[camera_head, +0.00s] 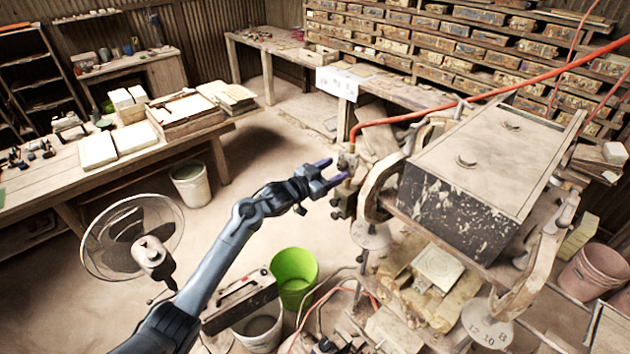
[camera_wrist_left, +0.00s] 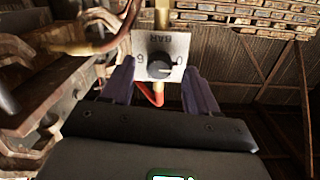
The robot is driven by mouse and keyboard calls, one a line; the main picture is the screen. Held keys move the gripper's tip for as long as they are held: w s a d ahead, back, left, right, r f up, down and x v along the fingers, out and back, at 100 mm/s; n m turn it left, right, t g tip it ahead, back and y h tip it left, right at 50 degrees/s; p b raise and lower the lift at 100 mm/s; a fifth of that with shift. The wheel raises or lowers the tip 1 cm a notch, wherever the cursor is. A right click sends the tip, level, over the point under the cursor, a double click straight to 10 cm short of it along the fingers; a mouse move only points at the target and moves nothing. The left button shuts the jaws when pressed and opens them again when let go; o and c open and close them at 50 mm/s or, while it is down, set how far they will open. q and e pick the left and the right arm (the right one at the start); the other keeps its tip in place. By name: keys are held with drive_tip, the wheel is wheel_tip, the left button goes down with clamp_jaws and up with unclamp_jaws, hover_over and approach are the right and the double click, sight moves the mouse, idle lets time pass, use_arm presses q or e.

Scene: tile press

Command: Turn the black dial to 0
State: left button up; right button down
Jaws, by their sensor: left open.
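The black dial (camera_wrist_left: 158,66) sits on a pale plate (camera_wrist_left: 143,46) lettered BAR, which appears upside down in the left wrist view. A 0 is at the plate's right and another digit at its left. A light mark on the dial seems to point right, near the 0; its exact alignment is hard to tell. My left gripper (camera_head: 328,173) is open, its purple fingers either side of the dial in the left wrist view (camera_wrist_left: 160,88). Contact is not clear. In the head view the fingers reach the valve assembly (camera_head: 344,204); the dial face cannot be made out there. My right gripper is out of view.
The tile press (camera_head: 475,175) stands just right of the valve, with a red hose (camera_head: 440,112) running above. A green bucket (camera_head: 294,272) and a fan (camera_head: 130,235) stand on the floor. A workbench (camera_head: 70,170) is at left. Floor between is partly clear.

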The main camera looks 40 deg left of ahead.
use_arm(q)
drive_tip(key=b+v, duration=0.2)
drive_tip(key=v, duration=0.7)
drive_tip(key=shift+s, duration=0.2)
